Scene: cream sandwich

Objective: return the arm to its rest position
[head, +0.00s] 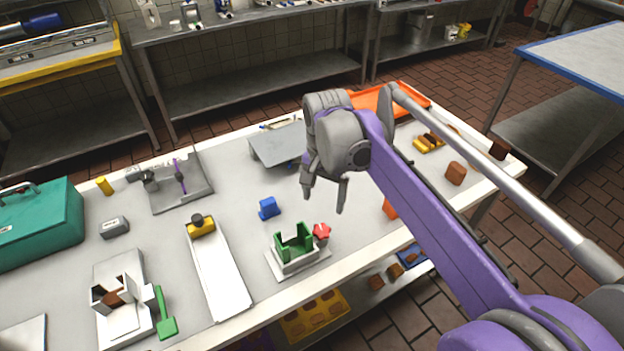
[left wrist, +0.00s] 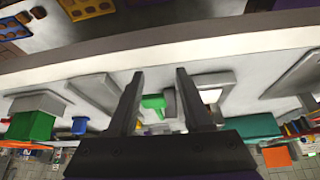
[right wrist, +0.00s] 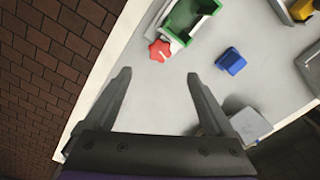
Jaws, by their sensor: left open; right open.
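My right arm (head: 430,190) is purple and grey and reaches in from the lower right over the table. My right gripper (head: 325,197) hangs over the table, with its fingers apart and empty. In the right wrist view, the right gripper (right wrist: 158,85) is open above bare tabletop, with nothing between its fingers. My left gripper (left wrist: 158,75) shows in the left wrist view with its two fingers apart and nothing gripped. The left arm is not in the head view.
Near the right gripper are a green fixture (head: 293,247), a red knob (head: 321,232), a blue block (head: 268,208) and a grey plate (head: 278,146). An orange tray (head: 415,95) lies behind the arm. A teal box (head: 40,225) stands at the left. Bare tabletop shows between items.

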